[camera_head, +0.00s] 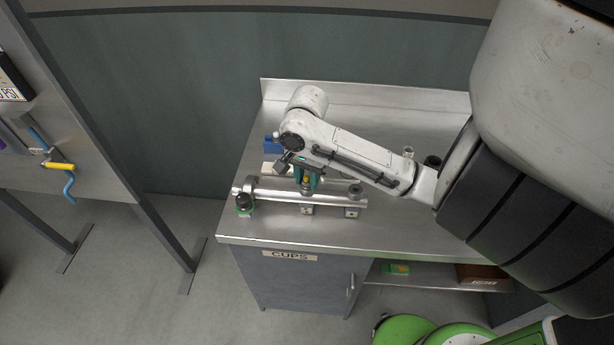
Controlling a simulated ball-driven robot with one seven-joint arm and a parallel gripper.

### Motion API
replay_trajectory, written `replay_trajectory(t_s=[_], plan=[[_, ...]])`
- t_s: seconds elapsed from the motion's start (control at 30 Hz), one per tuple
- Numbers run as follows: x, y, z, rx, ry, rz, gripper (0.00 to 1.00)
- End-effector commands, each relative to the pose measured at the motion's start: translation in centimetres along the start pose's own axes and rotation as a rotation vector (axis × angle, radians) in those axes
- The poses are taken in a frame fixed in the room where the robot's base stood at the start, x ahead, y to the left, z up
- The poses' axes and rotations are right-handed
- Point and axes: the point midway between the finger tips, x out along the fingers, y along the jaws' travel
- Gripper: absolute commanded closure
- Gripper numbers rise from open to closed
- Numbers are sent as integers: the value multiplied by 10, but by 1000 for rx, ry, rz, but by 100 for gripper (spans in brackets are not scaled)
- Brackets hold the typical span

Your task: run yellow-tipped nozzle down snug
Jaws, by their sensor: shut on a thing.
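A shiny metal pipe (270,195) lies across the front of the steel bench, with fittings along its top. My gripper (306,184), with teal fingers, points down over the middle of the pipe. It is shut on the yellow-tipped nozzle (307,181), whose small yellow spot shows between the fingers. The nozzle appears upright at the pipe's middle fitting. Its lower end is too small to tell whether it sits fully down. My arm hides part of the bench behind.
A dark round knob (243,202) is at the pipe's left end, and a grey fitting (355,190) stands at its right. A blue block (271,146) lies behind. A small cup (408,152) stands right of my arm. The bench front (400,238) is clear.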

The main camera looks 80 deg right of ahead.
Motion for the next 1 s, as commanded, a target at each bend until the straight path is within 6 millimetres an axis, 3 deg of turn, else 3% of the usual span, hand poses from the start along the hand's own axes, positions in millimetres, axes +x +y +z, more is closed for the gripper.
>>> replay_trajectory(t_s=[0.73,1.0], plan=[[0,0,0,157,0,-1,99],[0,0,1,299,-1,0,99]])
